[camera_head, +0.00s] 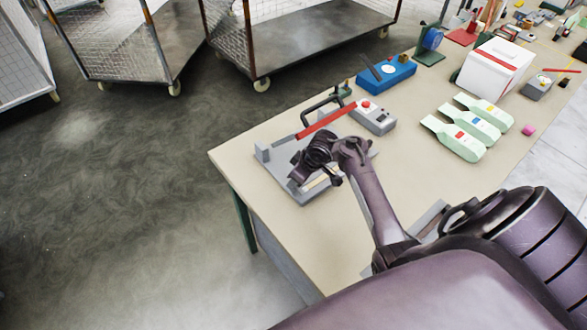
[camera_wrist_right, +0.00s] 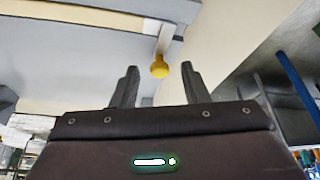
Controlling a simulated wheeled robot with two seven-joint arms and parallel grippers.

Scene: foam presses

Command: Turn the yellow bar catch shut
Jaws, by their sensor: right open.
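The yellow catch shows in the right wrist view as a yellow rounded knob (camera_wrist_right: 159,68) at the end of a pale bar (camera_wrist_right: 166,38). My right gripper (camera_wrist_right: 157,72) is open, with one finger on each side of the knob in that picture. No contact shows, and I cannot tell the depth between them. In the head view my right gripper (camera_head: 305,172) is over the grey press base (camera_head: 272,166) near the table's left corner. My wrist and gripper hide the catch and much of the press there. My left gripper is not in view.
A red bar (camera_head: 326,120) and a black handle (camera_head: 318,106) stand at the press's back. A grey box with a red button (camera_head: 374,117) sits close behind. Pale green bottles (camera_head: 455,138) lie on the table (camera_head: 415,175) to the right. Wire carts (camera_head: 275,50) stand beyond.

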